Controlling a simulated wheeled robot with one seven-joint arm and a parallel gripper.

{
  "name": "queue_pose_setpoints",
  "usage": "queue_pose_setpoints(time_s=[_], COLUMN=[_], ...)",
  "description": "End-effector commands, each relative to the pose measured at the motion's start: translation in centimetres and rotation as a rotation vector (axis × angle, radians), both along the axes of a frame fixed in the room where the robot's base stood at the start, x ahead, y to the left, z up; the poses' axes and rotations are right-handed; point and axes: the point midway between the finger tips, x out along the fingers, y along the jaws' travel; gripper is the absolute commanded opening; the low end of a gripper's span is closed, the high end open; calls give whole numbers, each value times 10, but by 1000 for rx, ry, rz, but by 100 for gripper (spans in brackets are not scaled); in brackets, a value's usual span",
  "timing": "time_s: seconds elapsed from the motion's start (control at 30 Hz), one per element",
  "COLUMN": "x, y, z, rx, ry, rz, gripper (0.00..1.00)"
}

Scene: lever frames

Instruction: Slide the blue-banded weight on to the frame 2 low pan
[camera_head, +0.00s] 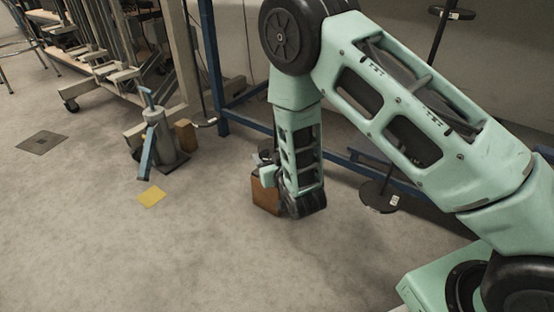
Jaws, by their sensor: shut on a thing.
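My gripper (267,176) is at the end of my pale green arm, just above and at the left of a brown block (265,196) on the floor. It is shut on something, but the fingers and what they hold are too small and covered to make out. I cannot pick out the blue-banded weight. A lever stand with a tilted blue beam (148,140) and a grey cylinder (169,140) is at the left. A black pole with a round dark plate (378,196) is behind my arm at the right. No frame number is readable, so I cannot tell which is frame 2.
A blue metal frame (212,70) runs along the wall. A wheeled rack (100,60) stands at back left. The front left floor is clear.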

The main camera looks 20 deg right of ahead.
Motion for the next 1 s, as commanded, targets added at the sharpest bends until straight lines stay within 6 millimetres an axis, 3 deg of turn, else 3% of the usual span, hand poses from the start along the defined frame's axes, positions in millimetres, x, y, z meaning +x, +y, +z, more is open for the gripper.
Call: queue_pose_setpoints(time_s=[0.23,1.0], x=[4,39], y=[2,-19], z=[-4,-4], rx=[1,0], ry=[-4,-4], rz=[2,0], gripper=[26,26])
